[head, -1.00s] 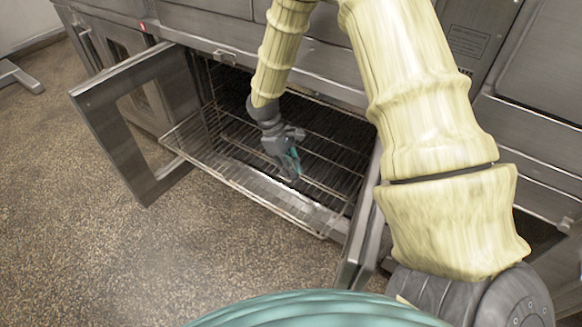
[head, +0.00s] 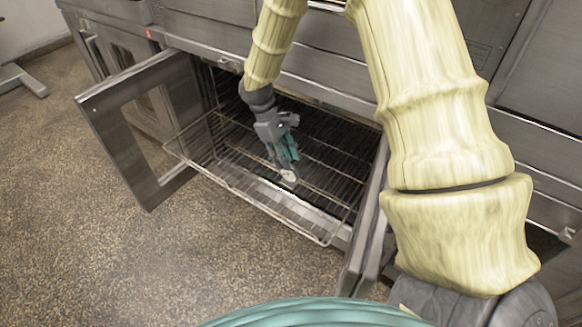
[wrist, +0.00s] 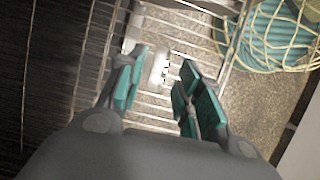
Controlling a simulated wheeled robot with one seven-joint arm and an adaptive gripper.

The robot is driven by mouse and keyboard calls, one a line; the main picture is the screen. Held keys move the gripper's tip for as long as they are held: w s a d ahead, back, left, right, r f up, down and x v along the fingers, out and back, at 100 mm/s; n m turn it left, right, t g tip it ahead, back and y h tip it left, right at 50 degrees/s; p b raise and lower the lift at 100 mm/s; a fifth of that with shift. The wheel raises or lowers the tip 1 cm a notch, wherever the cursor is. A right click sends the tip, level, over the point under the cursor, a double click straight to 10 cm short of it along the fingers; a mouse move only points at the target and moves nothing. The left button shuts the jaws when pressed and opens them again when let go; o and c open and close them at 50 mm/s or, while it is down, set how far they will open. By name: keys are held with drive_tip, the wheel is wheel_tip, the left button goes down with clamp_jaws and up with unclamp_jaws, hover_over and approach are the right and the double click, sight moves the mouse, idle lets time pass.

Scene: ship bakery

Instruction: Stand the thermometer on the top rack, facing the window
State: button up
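My gripper (head: 282,150) is inside the open oven, just above the wire rack (head: 320,232). In the wrist view its two teal-padded fingers (wrist: 160,92) are spread apart with a clear gap. The thermometer (head: 289,176), small with a pale round face, is at the rack just below the fingertips. Its pale face shows to the head camera. In the wrist view a small whitish shape (wrist: 160,68), seemingly the thermometer, shows beyond the gap between the fingers, touching neither pad. Its foot is too small to make out.
An open oven door with a glass window (head: 146,122) stands on the left; another open door (head: 362,235) stands at the right, close to my arm. The rack juts out over the speckled floor (head: 120,255). Much of the rack is bare.

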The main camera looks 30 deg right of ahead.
drive_tip(key=shift+v, duration=2.45)
